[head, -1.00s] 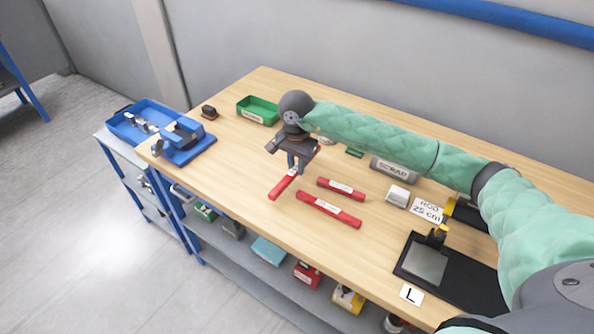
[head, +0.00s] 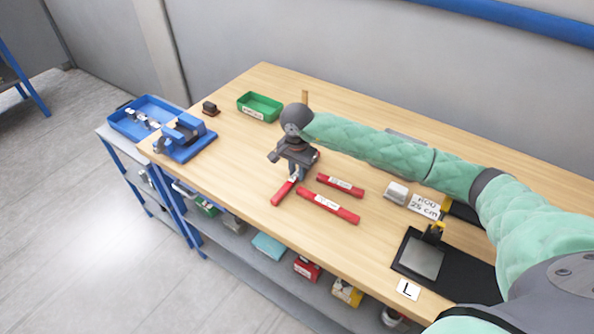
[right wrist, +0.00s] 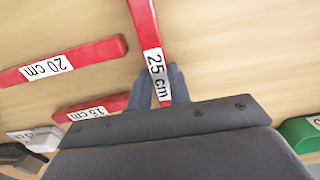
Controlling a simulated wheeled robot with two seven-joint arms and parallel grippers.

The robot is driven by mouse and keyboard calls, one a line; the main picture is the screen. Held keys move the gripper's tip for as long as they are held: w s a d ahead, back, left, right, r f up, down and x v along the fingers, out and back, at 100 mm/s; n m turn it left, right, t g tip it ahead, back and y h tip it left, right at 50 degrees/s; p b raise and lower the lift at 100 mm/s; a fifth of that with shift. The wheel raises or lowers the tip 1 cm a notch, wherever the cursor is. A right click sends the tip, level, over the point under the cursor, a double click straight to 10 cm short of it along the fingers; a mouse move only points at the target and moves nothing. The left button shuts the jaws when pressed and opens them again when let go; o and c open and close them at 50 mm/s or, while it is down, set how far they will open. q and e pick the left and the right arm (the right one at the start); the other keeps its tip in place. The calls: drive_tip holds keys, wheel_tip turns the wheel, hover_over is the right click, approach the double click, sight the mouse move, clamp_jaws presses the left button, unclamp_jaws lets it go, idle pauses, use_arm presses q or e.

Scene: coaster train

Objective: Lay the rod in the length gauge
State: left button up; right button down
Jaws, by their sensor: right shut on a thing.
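My right gripper (head: 295,172) is shut on a red rod (head: 283,192) near the front edge of the bench. In the right wrist view, the fingers (right wrist: 160,88) close around this rod (right wrist: 142,22), whose white label reads 25 cm. I cannot tell whether the rod touches the bench top. Two other red rods lie on the bench: the 20 cm rod (right wrist: 95,58) and the 15 cm rod (right wrist: 117,102). A black and yellow fixture (head: 447,208), partly hidden by my arm, stands by a "ROD 25 cm" card (head: 424,206); I cannot tell whether it is the length gauge.
A black board with a grey pad (head: 425,262) lies at the bench's right, beside an "L" card (head: 407,290). A blue fixture (head: 185,140) and a green tray (head: 260,107) stand at the left. A small whitish block (head: 396,192) sits right of the rods.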

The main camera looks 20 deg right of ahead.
drive_tip(key=c, duration=1.3)
unclamp_jaws()
drive_tip(key=shift+r, duration=0.15)
